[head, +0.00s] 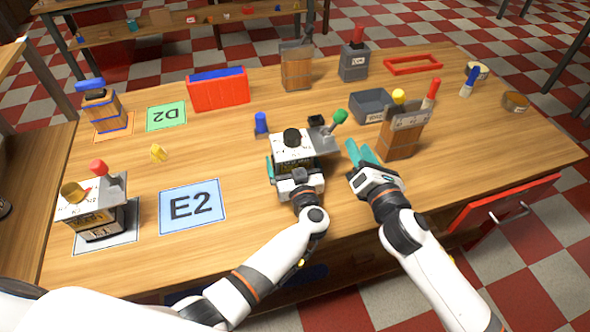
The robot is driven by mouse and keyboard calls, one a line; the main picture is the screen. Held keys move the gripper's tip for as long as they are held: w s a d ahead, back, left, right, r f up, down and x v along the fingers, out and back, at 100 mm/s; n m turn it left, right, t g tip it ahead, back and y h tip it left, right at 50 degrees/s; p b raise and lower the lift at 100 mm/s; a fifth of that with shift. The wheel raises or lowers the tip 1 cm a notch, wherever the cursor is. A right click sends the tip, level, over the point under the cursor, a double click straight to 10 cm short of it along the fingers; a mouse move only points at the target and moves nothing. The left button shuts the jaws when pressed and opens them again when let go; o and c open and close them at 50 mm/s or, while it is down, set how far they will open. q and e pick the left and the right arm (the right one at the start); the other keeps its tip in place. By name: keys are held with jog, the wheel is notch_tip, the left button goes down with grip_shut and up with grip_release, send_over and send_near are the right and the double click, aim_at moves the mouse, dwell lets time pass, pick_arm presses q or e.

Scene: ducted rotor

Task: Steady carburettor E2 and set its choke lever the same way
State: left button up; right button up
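A white and black carburettor (293,150) with a black cap stands mid-table; I cannot read its label. A grey lever with a green knob (340,116) rises from its back right. My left gripper (296,172) is at its front, one teal finger along its left side; the other finger is hidden. My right gripper (362,152) is open and empty, right of the carburettor and in front of the green knob, apart from both. The blue E2 mat (192,206) is bare. The E1 carburettor (98,212), with a red-knobbed lever (99,167), stands at the left.
A wooden block with yellow and red knobs (403,135) stands close behind my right gripper. A blue cylinder (261,123) stands left of the central carburettor. A yellow piece (158,153), the green D2 mat (166,116) and a red bin (218,92) lie farther left. The right front tabletop is clear.

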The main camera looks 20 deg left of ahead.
pick_arm(q)
jog(key=shift+w, duration=0.1)
jog(key=shift+c, duration=0.6)
jog(key=c, duration=0.9)
